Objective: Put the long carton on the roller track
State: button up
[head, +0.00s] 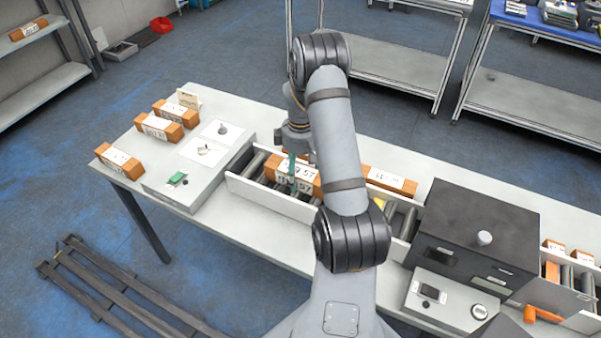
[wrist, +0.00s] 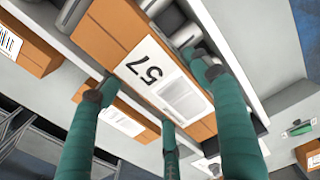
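A long orange-brown carton (head: 283,173) with a white label reading 57 is at the roller track (head: 245,186), between its white side walls. In the wrist view the same carton (wrist: 108,28) lies between my green fingers. My gripper (head: 297,172) points down at it, with fingers along both long sides. Whether the fingers press on the carton, and whether it rests fully on the rollers, I cannot tell. Grey rollers (wrist: 165,17) show beside the carton in the wrist view. My arm hides part of the track in the head view.
Another carton (head: 390,181) lies behind the track, right of my arm. Several cartons (head: 119,160) stand on the table's left end. A dark scanner box (head: 475,225) stands over the track to the right.

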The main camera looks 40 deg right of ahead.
aim_at(301, 168)
jog(key=o, duration=0.4)
jog(key=shift+c, duration=0.2)
jog(key=shift+r, duration=0.25)
notch_tip(301, 168, up, 12)
dwell(0.4)
